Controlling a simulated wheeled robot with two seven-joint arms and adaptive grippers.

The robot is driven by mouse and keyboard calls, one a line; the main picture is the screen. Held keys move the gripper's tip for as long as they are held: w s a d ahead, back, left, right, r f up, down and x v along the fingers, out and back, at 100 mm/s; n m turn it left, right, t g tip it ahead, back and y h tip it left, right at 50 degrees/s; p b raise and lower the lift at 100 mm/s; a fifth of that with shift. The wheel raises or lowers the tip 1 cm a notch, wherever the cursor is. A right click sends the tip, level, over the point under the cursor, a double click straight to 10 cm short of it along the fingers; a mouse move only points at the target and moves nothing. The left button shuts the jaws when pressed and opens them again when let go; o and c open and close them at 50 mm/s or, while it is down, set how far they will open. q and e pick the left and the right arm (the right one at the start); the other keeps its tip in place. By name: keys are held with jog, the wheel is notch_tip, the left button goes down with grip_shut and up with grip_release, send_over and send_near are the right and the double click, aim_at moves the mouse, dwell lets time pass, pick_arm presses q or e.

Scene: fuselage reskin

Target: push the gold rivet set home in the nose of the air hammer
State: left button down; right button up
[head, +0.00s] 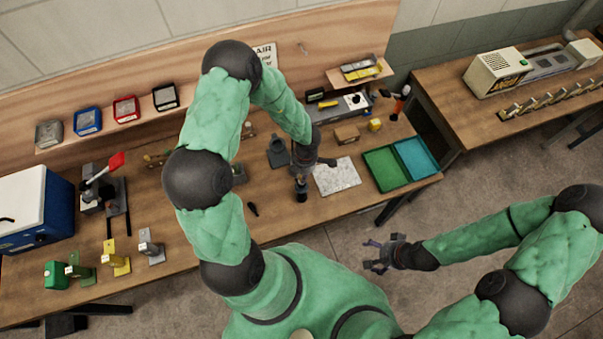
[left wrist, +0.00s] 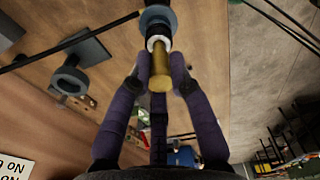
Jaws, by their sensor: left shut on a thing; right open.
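In the left wrist view, the gold rivet set (left wrist: 159,78) is a short gold cylinder between the two purple fingers of my left gripper (left wrist: 160,85). Its upper end meets a white ring at the nose of the air hammer (left wrist: 157,20), which has a blue-grey collar and a dark body cut off by the frame top. How deep the set sits in the nose is hidden. In the head view, my left gripper (head: 303,172) is over the bench, with a dark upright piece (head: 301,194) just below it. My right gripper (head: 378,257) is open and empty, over the floor.
A dark ring-topped stand (left wrist: 72,80) is beside the hammer. On the bench (head: 215,220) are a speckled pale slab (head: 336,176), a green tray (head: 382,168), a blue tray (head: 416,158) and a small black item (head: 253,209). Bench front is fairly clear.

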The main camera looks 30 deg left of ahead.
pick_arm(q)
jog(key=shift+f+b, duration=0.35)
jog(key=shift+f, duration=0.4)
jog(key=c, duration=1.1)
grip_release()
jog(key=shift+o, duration=0.2)
jog(key=shift+r, duration=0.1)
notch_tip(320, 180, up, 12)
jog(key=shift+w+d, duration=0.3)
jog(key=shift+d, duration=0.05)
